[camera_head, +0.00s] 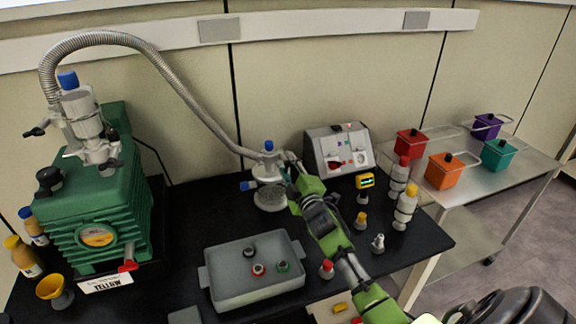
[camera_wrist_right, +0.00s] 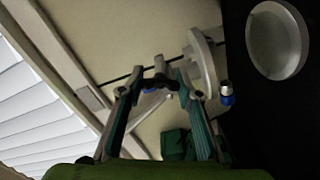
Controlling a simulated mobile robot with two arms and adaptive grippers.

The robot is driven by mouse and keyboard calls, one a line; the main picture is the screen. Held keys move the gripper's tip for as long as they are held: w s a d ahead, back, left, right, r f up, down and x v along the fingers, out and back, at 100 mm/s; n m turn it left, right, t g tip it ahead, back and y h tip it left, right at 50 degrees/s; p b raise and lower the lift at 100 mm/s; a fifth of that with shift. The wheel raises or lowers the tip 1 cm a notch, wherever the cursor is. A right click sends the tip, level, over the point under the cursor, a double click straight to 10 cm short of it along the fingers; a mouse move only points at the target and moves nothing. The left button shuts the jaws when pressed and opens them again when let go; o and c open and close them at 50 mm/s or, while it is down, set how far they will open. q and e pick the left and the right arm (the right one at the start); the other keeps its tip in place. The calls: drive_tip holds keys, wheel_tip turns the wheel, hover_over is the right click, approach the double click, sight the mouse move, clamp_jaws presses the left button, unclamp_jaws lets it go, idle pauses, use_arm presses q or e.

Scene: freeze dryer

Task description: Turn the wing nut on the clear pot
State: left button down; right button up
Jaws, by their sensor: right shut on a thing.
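The clear pot (camera_head: 271,197) stands on the black bench at the end of the ribbed hose, with a metal fitting and a blue cap (camera_head: 269,146) on top and a blue knob (camera_head: 248,185) at its left. My right gripper (camera_head: 291,162) is at the upper right of the pot, beside its metal top. In the right wrist view its fingertips (camera_wrist_right: 165,84) are closed together on something small, at the wing nut's place; the wing nut itself is mostly hidden between them. A blue-ended fitting (camera_wrist_right: 227,94) shows to their right. My left gripper is not in view.
A green pump (camera_head: 85,200) stands at the left. A grey tray (camera_head: 255,295) with several small stoppers sits in front of the pot. A control box (camera_head: 338,150) is behind my arm, and several bottles (camera_head: 405,208) stand to the right.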

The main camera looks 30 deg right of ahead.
drive_tip(key=m+p, duration=0.1)
drive_tip(key=m, duration=0.6)
drive_tip(key=m+p, duration=0.1)
drive_tip(key=m, duration=0.5)
drive_tip(key=shift+m+p, duration=0.3)
drive_tip(key=shift+m, duration=0.1)
drive_tip(key=m, duration=0.6)
drive_tip(key=shift+f, duration=0.1)
drive_tip(key=m, duration=0.6)
drive_tip(key=shift+m, duration=0.3)
drive_tip(key=m, duration=1.4)
drive_tip(key=shift+m, duration=0.3)
drive_tip(key=shift+m+p, duration=0.7)
drive_tip(key=shift+m, duration=1.5)
